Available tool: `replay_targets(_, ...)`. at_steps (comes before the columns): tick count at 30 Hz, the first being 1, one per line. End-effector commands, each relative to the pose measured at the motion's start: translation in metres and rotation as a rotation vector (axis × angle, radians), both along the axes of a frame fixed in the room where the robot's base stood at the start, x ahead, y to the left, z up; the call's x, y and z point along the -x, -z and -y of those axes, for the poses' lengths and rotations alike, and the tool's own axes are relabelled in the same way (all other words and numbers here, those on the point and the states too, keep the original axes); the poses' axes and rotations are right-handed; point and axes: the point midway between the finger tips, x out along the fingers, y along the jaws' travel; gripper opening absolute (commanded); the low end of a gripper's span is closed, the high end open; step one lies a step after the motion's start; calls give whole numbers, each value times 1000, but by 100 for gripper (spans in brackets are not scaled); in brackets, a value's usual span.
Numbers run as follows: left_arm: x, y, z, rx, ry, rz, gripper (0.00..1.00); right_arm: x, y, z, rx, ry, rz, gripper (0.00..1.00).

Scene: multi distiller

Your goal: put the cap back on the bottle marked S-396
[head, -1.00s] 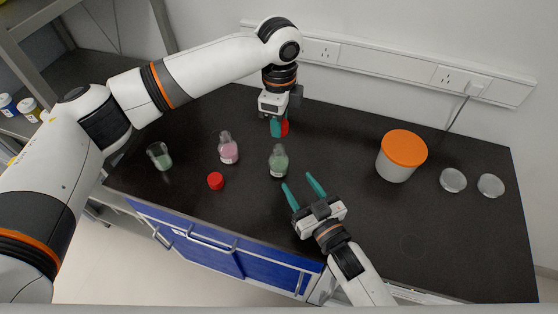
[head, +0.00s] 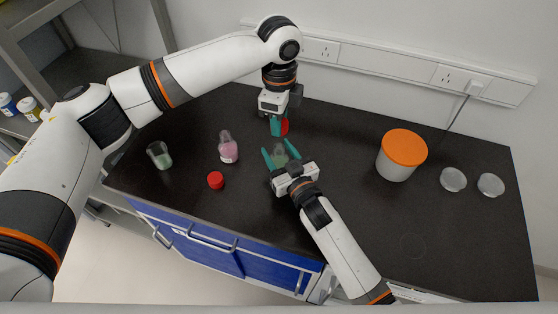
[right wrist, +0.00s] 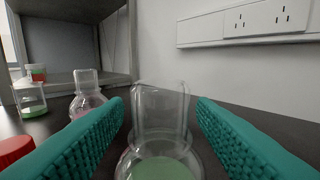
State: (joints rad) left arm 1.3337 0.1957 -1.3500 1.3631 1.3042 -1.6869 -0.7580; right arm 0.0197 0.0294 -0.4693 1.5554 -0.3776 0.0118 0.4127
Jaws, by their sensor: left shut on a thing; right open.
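A clear bottle with green contents (head: 280,158) stands uncapped near the middle of the bench. My right gripper (head: 278,150) is open, with its teal fingers on either side of this bottle; the right wrist view shows its open neck (right wrist: 160,105) between the fingers. My left gripper (head: 278,127) is shut on a red cap (head: 285,127), held beyond the bottle; the fingers hide part of the cap. A bottle with pink contents (head: 228,150) stands uncapped to the left, and a second red cap (head: 216,180) lies in front of it. I cannot read any label.
A beaker with green contents (head: 159,156) stands at the left. A white tub with an orange lid (head: 403,145) and two clear round dishes (head: 453,180) (head: 490,185) are at the right. The bench between the bottles and the tub is clear.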

Motion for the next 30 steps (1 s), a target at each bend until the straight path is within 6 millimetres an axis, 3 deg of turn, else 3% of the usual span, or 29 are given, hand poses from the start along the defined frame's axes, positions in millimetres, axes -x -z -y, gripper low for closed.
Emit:
replay_targets(3,0,0,0,0,0,0,12,0,0,0,0,0,0,48)
replay_targets(12,0,0,0,0,0,0,12,0,0,0,0,0,-1,0)
replay_targets(19,0,5,0,-1,0,-2,12,1,1,0,0,0,-3,0)
replay_targets(30,0,50,0,-8,1,-7,12,1,2,0,2,1,-6,0)
